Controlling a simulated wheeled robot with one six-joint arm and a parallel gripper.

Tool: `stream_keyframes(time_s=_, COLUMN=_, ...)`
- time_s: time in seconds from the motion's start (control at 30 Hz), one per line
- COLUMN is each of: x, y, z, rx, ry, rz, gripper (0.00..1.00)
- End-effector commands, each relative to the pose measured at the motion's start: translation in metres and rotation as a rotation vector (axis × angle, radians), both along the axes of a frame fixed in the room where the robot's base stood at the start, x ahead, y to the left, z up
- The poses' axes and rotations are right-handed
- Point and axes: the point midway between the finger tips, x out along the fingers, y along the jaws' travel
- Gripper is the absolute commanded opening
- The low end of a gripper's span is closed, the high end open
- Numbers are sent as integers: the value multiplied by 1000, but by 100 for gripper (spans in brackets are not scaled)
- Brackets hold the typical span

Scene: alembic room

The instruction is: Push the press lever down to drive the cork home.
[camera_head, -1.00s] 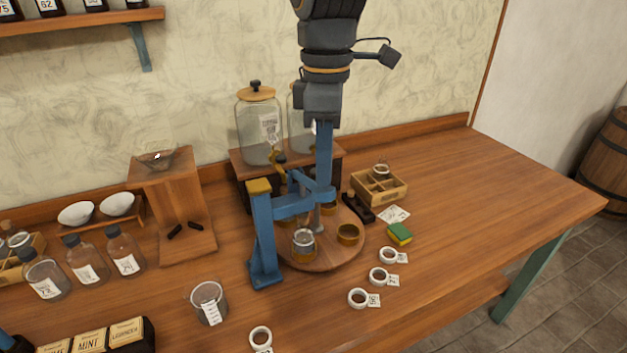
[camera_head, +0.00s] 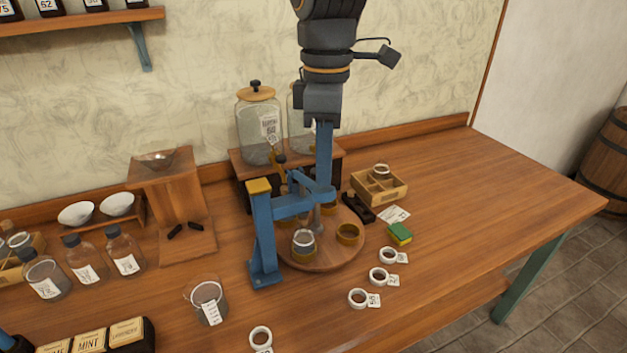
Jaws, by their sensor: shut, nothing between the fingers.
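The blue press (camera_head: 262,238) stands on the bench beside a round wooden turntable (camera_head: 322,262). It has a yellow-capped post at the left, a blue crosspiece and a tall blue upright bar (camera_head: 325,160). I cannot tell for certain which part is the lever. A small glass vessel (camera_head: 303,241) stands on the front of the turntable under the press; its cork is not clearly visible. My gripper (camera_head: 319,122) points down, shut and empty, at the top of the blue bar. Its fingertips are mostly hidden, so contact cannot be told.
Two large glass jars, one with a wooden lid (camera_head: 259,125), stand on a shelf behind the press. A glass beaker (camera_head: 208,302), a sponge (camera_head: 400,233) and several white rings lie around it. A divided wooden box (camera_head: 379,187) stands to the right. The bench's right end is clear.

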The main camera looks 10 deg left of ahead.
Motion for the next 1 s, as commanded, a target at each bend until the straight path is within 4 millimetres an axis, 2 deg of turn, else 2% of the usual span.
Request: stream_keyframes(time_s=1.0, x=0, y=0, z=-22, rx=0, ry=0, rz=0, gripper=0)
